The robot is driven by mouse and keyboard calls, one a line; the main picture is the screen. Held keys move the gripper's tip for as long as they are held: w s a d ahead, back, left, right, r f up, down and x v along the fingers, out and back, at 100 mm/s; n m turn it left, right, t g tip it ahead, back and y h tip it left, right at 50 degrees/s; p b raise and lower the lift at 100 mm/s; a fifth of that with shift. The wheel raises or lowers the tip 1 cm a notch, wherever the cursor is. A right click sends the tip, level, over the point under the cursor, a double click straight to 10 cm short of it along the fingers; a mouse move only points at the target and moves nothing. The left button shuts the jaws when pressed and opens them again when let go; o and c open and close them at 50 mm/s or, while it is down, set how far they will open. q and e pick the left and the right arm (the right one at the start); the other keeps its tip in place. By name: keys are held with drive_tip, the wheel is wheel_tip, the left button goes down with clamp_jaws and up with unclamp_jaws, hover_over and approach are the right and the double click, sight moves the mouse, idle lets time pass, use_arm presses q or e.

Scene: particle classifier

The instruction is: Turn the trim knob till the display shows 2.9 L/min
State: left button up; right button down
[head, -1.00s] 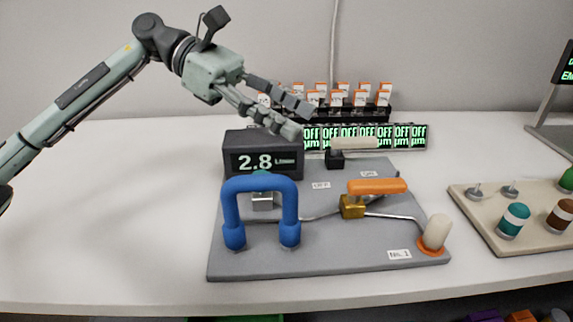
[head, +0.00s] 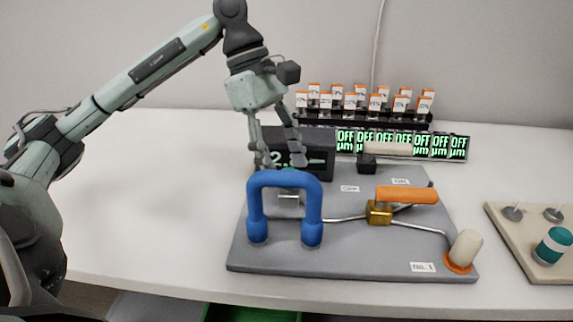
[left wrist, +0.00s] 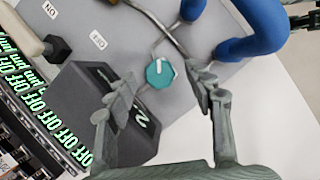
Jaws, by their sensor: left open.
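The teal trim knob (left wrist: 160,73) with a white pointer mark shows in the left wrist view, between and beyond my open fingertips. In the head view it is mostly hidden behind the blue arch handle (head: 257,215). My left gripper (head: 281,160) points down over the knob area, behind the arch; its open fingers also show in the left wrist view (left wrist: 165,88). Contact with the knob is not visible. The dark display box (head: 322,160) stands just behind; a finger covers part of its reading, leaving "2." legible. My right gripper is not in view.
The grey board (head: 340,258) also carries an orange lever (head: 407,195), a cream lever (head: 388,149) and a cream knob (head: 466,248). Behind it stand several lit OFF displays (head: 440,146) and orange-capped vials. The table's left side is clear.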

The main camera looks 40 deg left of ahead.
use_arm(q)
drive_tip(key=shift+d+f, duration=0.2)
drive_tip(key=shift+f, duration=0.15)
drive_tip(key=c, duration=1.2)
drive_tip(key=shift+o, duration=0.2)
drive_tip(key=shift+f+n+b, duration=0.1)
drive_tip(key=shift+n+b, duration=0.2)
drive_tip(key=shift+b, duration=0.05)
drive_tip(key=shift+n, duration=0.4)
drive_tip(key=o, duration=1.2)
drive_tip(key=shift+c, duration=0.2)
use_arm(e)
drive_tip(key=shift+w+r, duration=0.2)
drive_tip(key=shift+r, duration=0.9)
use_arm(q)
drive_tip(key=v, duration=1.2)
drive_tip(key=shift+s+t, duration=0.25)
drive_tip(key=shift+t, duration=0.05)
